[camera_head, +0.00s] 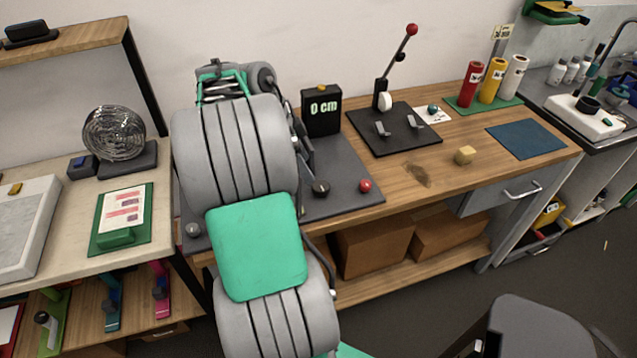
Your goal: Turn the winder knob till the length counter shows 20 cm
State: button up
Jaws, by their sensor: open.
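The length counter (322,107) is a black box at the back of the dark grey base plate (345,167), and its lit display reads 0 cm. I cannot tell for sure which is the winder knob. My grey and green arm covers much of the plate and whatever stands behind it. I cannot make out my gripper; the arm hides that area.
A wire-cage fan (114,133) stands on the left bench. A dark object (545,325) fills the lower right.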

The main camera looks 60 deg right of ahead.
aim_at(321, 185)
jog(key=shift+m, duration=0.4)
jog(key=x, duration=0.5)
jog(key=s+x, duration=0.1)
jog(key=x, duration=0.2)
jog(key=shift+d+r, duration=0.1)
jog(key=shift+d, duration=0.1)
jog(key=shift+c, duration=0.5)
jog(key=shift+w, duration=0.1)
jog(key=c, duration=1.3)
jog(key=shift+n, duration=0.3)
